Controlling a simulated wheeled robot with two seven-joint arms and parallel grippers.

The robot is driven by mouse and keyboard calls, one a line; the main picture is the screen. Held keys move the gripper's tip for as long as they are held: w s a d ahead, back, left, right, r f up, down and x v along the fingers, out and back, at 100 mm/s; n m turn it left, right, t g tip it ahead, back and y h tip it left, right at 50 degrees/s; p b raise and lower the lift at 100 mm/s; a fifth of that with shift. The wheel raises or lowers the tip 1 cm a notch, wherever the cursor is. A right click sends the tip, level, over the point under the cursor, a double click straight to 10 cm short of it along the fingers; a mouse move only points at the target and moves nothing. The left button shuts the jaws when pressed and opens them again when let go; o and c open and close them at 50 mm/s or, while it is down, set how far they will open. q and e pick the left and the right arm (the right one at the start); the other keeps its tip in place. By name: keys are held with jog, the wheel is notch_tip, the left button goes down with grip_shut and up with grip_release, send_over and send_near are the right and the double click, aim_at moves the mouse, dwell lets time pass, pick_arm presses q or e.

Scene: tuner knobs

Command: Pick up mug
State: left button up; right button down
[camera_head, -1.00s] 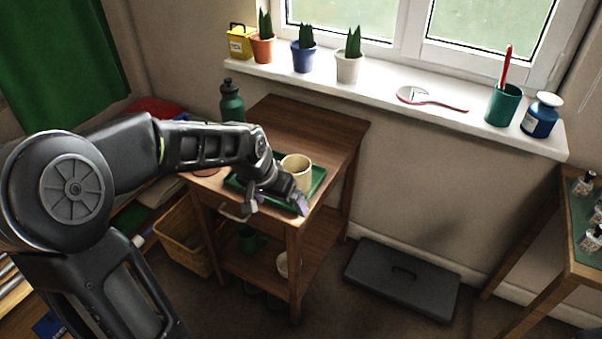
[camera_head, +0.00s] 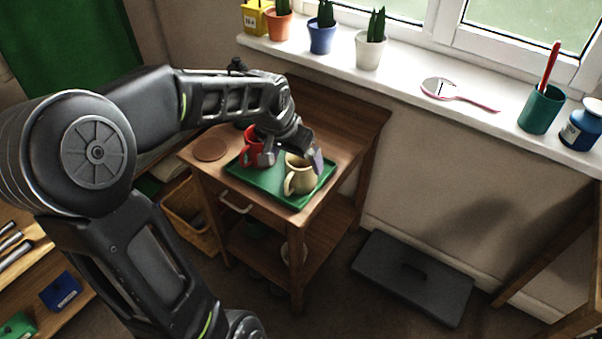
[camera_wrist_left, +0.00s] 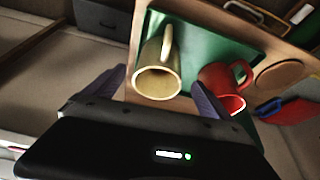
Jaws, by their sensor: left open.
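A cream mug (camera_head: 298,178) stands upright on a green tray (camera_head: 284,196) on a small wooden table. Its handle faces the front left. A red mug (camera_head: 249,152) stands to its left on the tray, partly hidden by my gripper. My left gripper (camera_head: 292,158) is open over the cream mug's far side. In the left wrist view, the cream mug (camera_wrist_left: 157,80) shows between the spread fingers of the gripper (camera_wrist_left: 159,86), and the red mug (camera_wrist_left: 218,78) lies beyond the right finger. I cannot tell whether the fingers touch the cream mug.
A round brown coaster (camera_head: 210,149) lies left of the tray. The windowsill behind holds potted plants, a hand mirror (camera_head: 455,93) and a green cup (camera_head: 541,109). A dark case (camera_head: 412,276) lies on the floor at right. A yellow basket (camera_head: 186,212) stands left of the table.

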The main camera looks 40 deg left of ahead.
aim_at(303, 165)
pick_arm(q)
jog(key=shift+x, duration=0.8)
jog(key=shift+w+b+x, duration=0.15)
jog(key=shift+b+x, duration=0.05)
jog(key=shift+x, duration=1.1)
jog(key=shift+w+b+x, duration=0.15)
jog(key=shift+b+x, duration=0.05)
jog(key=shift+x, duration=1.15)
jog(key=shift+r, duration=0.2)
jog(key=c, duration=2)
jog(key=shift+o, duration=0.2)
jog(key=shift+r, duration=0.2)
notch_tip(303, 165, up, 10)
jog(key=p, duration=0.1)
jog(key=shift+f, duration=0.2)
